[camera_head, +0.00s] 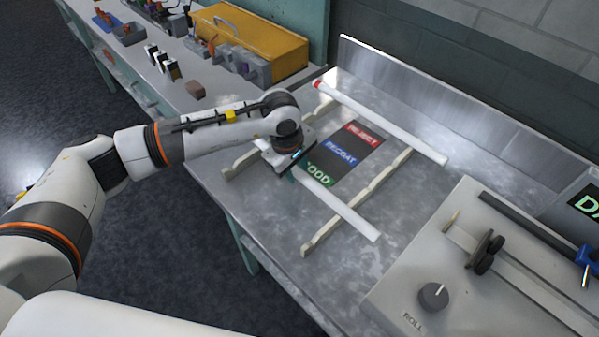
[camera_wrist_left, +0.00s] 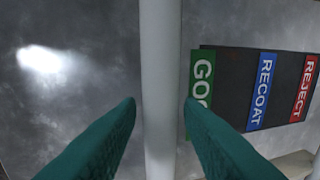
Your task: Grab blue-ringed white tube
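My left gripper (camera_head: 290,172) is over the near white tube (camera_head: 345,215), which rests across two beige notched rails. In the left wrist view, my left gripper's teal fingers (camera_wrist_left: 160,102) are open, with the tube (camera_wrist_left: 161,60) running between them. A small gap shows at the left finger; the right fingertip is very close to the tube. I cannot tell whether the fingertips are above or beside it. No blue ring shows on this tube; its far end is hidden behind my gripper. A second white tube (camera_head: 385,125) with a red end lies farther back on the rails. My right gripper is not in view.
The beige rails (camera_head: 357,203) stand on a metal table (camera_head: 270,205). A sign with GOOD, RECOAT and REJECT labels (camera_head: 342,158) lies between the tubes. A grey machine with a ROLL knob (camera_head: 433,296) is at right. A yellow box (camera_head: 250,42) and bins stand on the back-left bench.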

